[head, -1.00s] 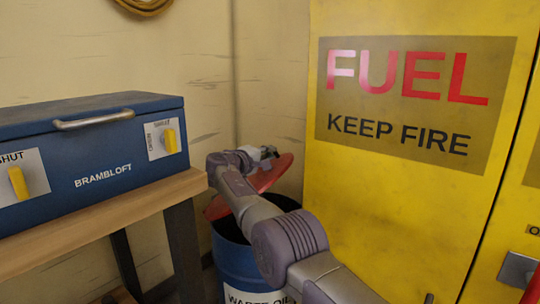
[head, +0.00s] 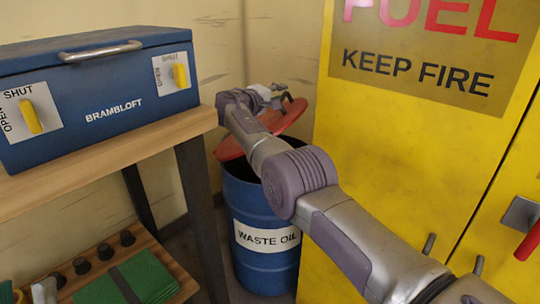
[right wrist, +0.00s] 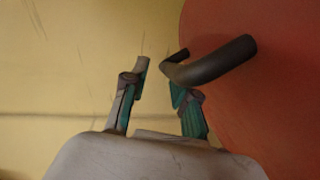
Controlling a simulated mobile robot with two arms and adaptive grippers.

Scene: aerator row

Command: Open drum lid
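The blue drum (head: 265,272) labelled WASTE OIL stands in the corner beside the yellow cabinet. Its red lid (head: 286,117) is raised and tilted, and part of the dark opening shows below it. My right arm crosses in front and hides part of lid and drum. My right gripper (head: 274,90) is at the lid's upper part. In the right wrist view its fingers (right wrist: 160,78) are apart, with nothing clearly clamped between them. The lid's dark bent handle (right wrist: 212,64) is by the right-hand fingertip; I cannot tell if they touch. My left gripper is not in view.
The yellow fuel cabinet (head: 380,140) stands close on the right. A wooden bench (head: 110,150) on the left carries a blue BRAMBLOFT box (head: 90,95). A lower shelf holds a green item (head: 130,280) and several dark knobs.

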